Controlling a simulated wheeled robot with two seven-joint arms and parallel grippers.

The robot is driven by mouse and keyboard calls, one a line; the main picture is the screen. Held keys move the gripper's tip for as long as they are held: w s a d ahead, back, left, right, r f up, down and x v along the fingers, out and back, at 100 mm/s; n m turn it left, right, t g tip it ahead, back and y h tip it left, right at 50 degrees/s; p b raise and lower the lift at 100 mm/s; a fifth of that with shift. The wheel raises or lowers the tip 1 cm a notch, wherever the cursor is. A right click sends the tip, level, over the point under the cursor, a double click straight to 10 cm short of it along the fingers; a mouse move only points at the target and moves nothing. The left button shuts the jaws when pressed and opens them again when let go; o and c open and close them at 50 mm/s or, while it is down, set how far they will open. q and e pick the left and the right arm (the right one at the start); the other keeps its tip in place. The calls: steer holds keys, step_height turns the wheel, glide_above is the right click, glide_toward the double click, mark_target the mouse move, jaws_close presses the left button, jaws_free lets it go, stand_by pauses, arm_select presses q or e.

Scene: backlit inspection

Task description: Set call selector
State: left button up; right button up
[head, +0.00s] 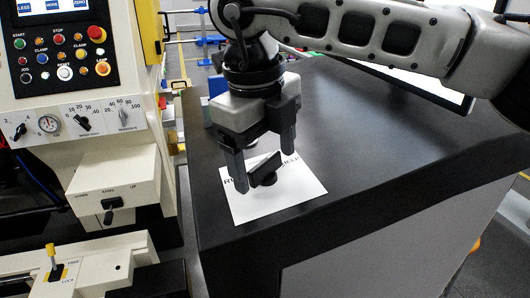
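The call selector (264,172) is a black bar-shaped knob on a white label plate (264,206) on the dark cabinet top. Printed words lie on both sides of the knob, partly hidden by my gripper; the right one seems to end in "HELP". My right gripper (263,168) points down over the plate, its two dark fingers apart, one to the left of the knob and one to its right and behind. The knob stands between them, with a visible gap on the right; contact on the left cannot be told. My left gripper is not in view.
A machine with a button panel (64,57), dials and a lever box (112,190) stands at the left. A monitor (420,80) is behind my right arm. The dark cabinet top (400,150) is clear right of the plate. A blue and green object (213,95) sits behind my gripper.

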steer(key=c, duration=0.9)
steer(key=shift+o, duration=0.2)
